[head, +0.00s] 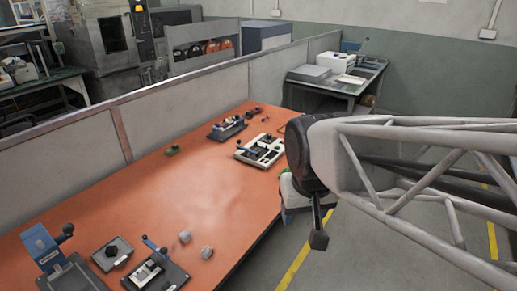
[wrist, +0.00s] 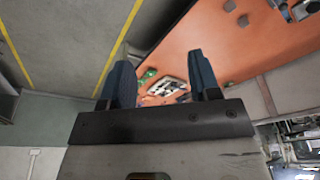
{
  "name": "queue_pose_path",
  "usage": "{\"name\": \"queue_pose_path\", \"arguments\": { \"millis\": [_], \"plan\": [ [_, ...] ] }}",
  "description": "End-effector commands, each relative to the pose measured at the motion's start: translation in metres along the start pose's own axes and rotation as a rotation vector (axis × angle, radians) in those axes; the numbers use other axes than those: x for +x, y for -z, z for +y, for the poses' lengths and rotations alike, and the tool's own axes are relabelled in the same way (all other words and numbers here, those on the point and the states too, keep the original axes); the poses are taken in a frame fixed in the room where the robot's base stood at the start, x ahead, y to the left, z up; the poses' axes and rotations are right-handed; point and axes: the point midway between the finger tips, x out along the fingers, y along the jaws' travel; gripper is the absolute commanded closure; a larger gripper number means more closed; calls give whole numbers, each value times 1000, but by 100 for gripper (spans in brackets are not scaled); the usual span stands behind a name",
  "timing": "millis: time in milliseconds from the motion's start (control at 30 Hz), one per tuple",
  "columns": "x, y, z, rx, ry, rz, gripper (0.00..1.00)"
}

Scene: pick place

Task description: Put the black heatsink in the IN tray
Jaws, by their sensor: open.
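A small black block (head: 111,251), possibly the heatsink, sits on a square grey tray (head: 124,262) at the near left of the orange table in the head view. I cannot read any label, so I cannot tell which tray is IN. My gripper (wrist: 163,78) shows two blue-grey fingers spread apart with nothing between them in the wrist view. In the head view, a dark part of my gripper (head: 319,238) hangs beyond the table's right edge, far from the grey tray. The rest of it is hidden by my arm.
The orange table (head: 200,200) is clear in the middle. Blue-handled fixtures (head: 160,275) and two grey pieces (head: 185,237) stand near the front. A grey partition (head: 75,160) borders the left side.

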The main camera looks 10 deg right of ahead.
Motion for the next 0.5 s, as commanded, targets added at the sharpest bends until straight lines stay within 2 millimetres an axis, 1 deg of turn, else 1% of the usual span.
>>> {"name": "queue_pose_path", "arguments": {
  "millis": [33,100,200,300,500],
  "plan": [
    [-1,-11,6,4,-3,6,43],
    [-2,-22,12,3,-7,10,43],
    [-3,-33,17,2,-10,16,43],
    [-2,-39,20,1,-13,17,43],
    [-2,-41,20,0,-13,17,43]
  ]
}}
